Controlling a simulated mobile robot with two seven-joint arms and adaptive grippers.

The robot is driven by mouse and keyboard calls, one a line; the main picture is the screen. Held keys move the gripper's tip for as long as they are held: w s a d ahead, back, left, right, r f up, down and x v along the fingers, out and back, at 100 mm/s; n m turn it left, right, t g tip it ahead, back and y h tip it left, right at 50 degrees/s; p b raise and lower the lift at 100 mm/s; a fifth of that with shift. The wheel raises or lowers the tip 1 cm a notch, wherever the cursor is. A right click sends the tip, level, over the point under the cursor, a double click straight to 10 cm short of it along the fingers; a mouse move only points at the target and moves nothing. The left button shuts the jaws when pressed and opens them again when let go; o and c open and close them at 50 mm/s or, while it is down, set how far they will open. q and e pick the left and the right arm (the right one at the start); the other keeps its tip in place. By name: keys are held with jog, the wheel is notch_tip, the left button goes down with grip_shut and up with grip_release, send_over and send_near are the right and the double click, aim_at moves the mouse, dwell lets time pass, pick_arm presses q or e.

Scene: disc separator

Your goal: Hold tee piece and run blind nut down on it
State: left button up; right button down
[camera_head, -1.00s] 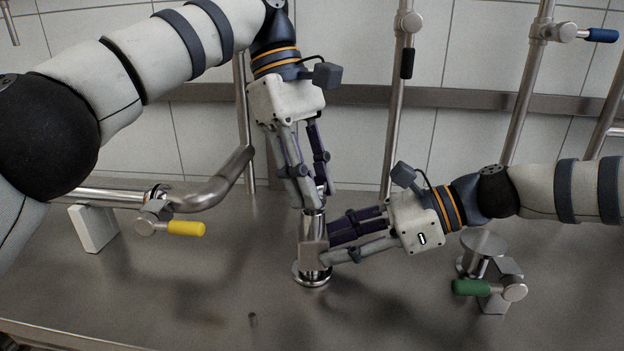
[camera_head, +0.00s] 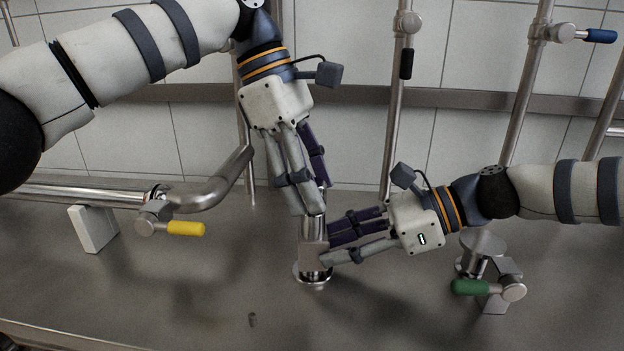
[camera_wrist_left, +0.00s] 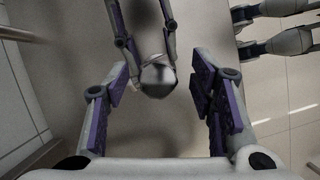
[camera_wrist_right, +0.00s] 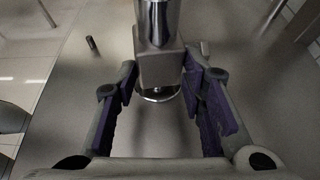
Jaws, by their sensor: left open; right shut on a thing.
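The tee piece (camera_head: 314,255), a grey block with a shiny neck and round foot, stands upright on the bench. It also shows in the right wrist view (camera_wrist_right: 158,67). My right gripper (camera_head: 325,255) is shut on its block from the right. A shiny steel cylinder (camera_head: 313,228) rises above the block; I cannot tell where the blind nut ends and the tee begins. In the left wrist view a round shiny top (camera_wrist_left: 158,78), likely the blind nut, lies between the fingers. My left gripper (camera_head: 316,208) is open, pointing down around the cylinder's top.
A yellow-handled valve (camera_head: 184,228) on a pipe lies left. A green-handled valve (camera_head: 472,287) stands right. Upright pipes and a steel rail (camera_head: 445,97) line the tiled wall. A small dark piece (camera_head: 252,320) lies on the bench, whose front is otherwise clear.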

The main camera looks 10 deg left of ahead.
pick_arm(q)
jog(key=n+t, duration=0.1)
jog(key=n, duration=0.2)
jog(key=n+t, duration=0.1)
jog(key=n, duration=0.2)
jog(key=shift+s+t, duration=0.1)
jog(key=shift+t, duration=0.2)
jog(key=n+t, duration=0.1)
jog(key=n, duration=0.2)
jog(key=n+t+y, duration=0.1)
jog(key=n, duration=0.3)
jog(key=shift+d+y, duration=0.15)
jog(key=shift+y, duration=0.15)
jog(key=shift+f, duration=0.1)
jog(key=shift+f, duration=1.65)
grip_shut()
grip_release()
